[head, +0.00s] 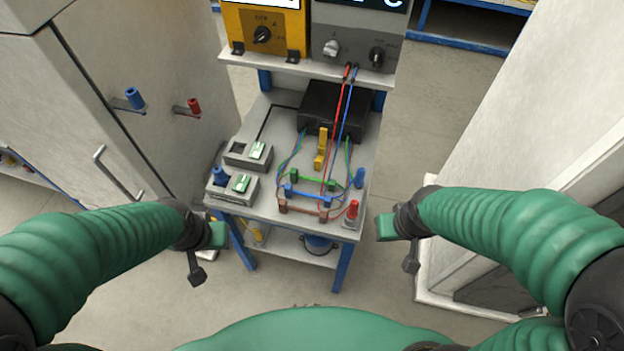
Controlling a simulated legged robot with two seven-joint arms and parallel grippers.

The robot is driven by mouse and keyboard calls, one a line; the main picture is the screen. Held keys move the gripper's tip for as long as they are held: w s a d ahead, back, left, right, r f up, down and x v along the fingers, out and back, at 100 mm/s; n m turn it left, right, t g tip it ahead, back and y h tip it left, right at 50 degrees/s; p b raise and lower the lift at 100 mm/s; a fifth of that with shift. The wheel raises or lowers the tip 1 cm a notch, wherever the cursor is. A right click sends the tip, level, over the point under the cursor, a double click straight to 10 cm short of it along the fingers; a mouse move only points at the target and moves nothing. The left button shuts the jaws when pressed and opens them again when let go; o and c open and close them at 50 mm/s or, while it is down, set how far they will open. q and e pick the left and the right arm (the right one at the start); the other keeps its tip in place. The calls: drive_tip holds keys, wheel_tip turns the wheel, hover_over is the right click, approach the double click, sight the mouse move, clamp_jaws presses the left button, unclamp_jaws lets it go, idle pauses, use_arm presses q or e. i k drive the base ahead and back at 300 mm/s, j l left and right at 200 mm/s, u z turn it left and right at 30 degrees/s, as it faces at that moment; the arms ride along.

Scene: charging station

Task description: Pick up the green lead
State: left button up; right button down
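The green lead shows as thin green wires with green clips at the front of the table. One green clip (293,177) stands at left and another green clip (331,185) at right, among blue and brown clips. Its wires run back toward the black box. My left gripper (207,252) is left of the table's front edge, apart from the lead. My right gripper (399,246) is right of the table's front corner, also apart from it. Nothing shows held in either one. Whether their fingers are open or shut is not clear from this angle.
The table (265,207) also holds a black box (322,106), yellow blocks (321,150), two grey switch holders (248,154) and a red plug (352,210). Red and blue wires hang from the grey instrument (350,40) above. A cabinet (130,70) stands at left, a pale panel (540,130) at right.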

sight(294, 176)
drive_tip(key=i+j+u, duration=0.45)
drive_tip(key=i+j, duration=0.15)
drive_tip(key=i, duration=0.2)
